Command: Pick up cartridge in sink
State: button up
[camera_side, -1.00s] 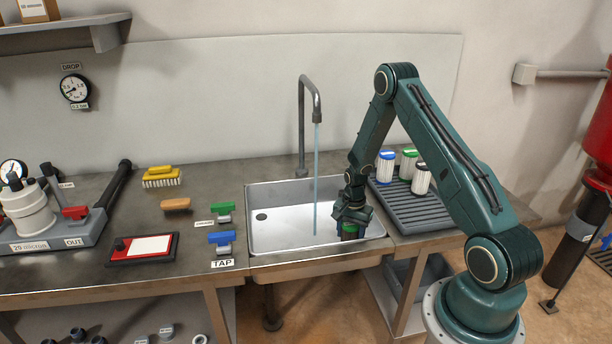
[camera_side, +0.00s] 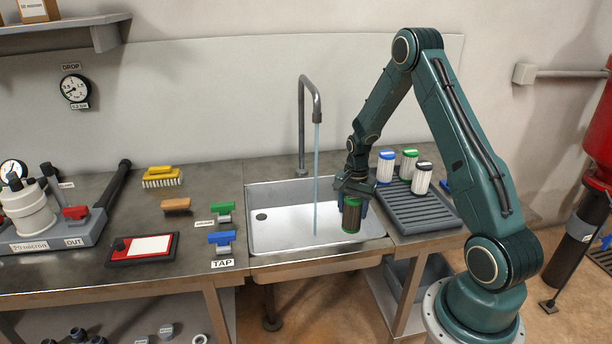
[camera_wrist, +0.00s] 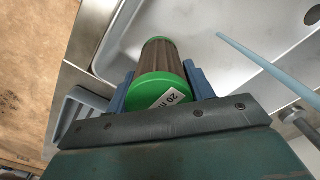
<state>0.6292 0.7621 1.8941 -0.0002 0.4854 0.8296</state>
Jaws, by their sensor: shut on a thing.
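The cartridge (camera_side: 351,216) is a dirty brown cylinder with green end caps. My gripper (camera_side: 352,197) is shut on it and holds it upright over the right part of the sink (camera_side: 283,238). In the wrist view the green cap of the cartridge (camera_wrist: 157,92) sits between the two blue fingers of my gripper (camera_wrist: 160,88). A label reading "20" shows on the cap, partly cut off. The upper end of the cartridge is hidden by my gripper in the side view.
Water runs from the tap spout (camera_side: 317,112) into the sink, left of the cartridge. A grey ribbed rack (camera_side: 425,212) at the right holds several clean white cartridges with blue, green and black caps. A green handle (camera_side: 222,208) and a blue handle (camera_side: 222,238) stand left of the sink.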

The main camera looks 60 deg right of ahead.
notch_tip(320, 180, up, 10)
jog(key=shift+r, duration=0.2)
jog(key=shift+a, duration=0.1)
dwell(0.8)
